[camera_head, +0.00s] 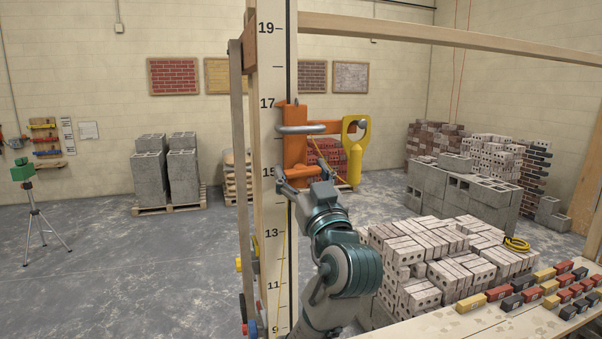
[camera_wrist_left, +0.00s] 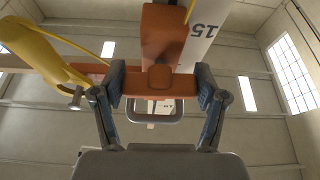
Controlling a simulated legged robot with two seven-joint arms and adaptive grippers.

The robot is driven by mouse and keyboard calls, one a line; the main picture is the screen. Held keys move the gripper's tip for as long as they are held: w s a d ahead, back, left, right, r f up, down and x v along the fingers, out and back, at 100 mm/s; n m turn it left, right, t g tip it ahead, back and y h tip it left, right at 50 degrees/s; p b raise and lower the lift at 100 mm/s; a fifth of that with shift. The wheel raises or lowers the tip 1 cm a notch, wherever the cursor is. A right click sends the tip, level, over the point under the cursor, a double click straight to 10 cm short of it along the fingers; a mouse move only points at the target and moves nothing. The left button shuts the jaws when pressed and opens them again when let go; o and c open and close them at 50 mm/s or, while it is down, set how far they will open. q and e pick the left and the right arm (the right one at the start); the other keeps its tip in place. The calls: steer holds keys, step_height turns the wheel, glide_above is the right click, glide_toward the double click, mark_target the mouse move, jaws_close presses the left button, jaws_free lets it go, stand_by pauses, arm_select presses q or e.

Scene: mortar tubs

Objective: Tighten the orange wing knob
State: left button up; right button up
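The orange clamp (camera_head: 295,146) sits on the tall numbered post, with a grey loop across its front. My left gripper (camera_head: 302,177) reaches up to its lower end, fingers spread to either side. In the left wrist view an orange crosspiece (camera_wrist_left: 160,83), which looks like the wing knob, lies between the finger pads of the left gripper (camera_wrist_left: 160,88). Its ends come close to both pads; I cannot tell whether they touch. The grey loop (camera_wrist_left: 157,118) shows just below it. My right gripper is out of view.
A yellow handled tool (camera_head: 355,150) hangs at the right end of the clamp's orange side arm (camera_head: 337,128). A thin yellow line runs down the post (camera_head: 273,60). Brick stacks (camera_head: 440,260) and a plank (camera_head: 470,325) with small coloured blocks stand at right.

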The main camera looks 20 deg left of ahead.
arm_select(q)
steer(key=shift+c, duration=1)
steer(key=shift+m, duration=0.6)
steer(key=o, duration=1)
steer(key=shift+c, duration=0.2)
steer(key=shift+o, duration=1)
steer(key=shift+d, duration=0.1)
steer(key=shift+s+d, duration=0.1)
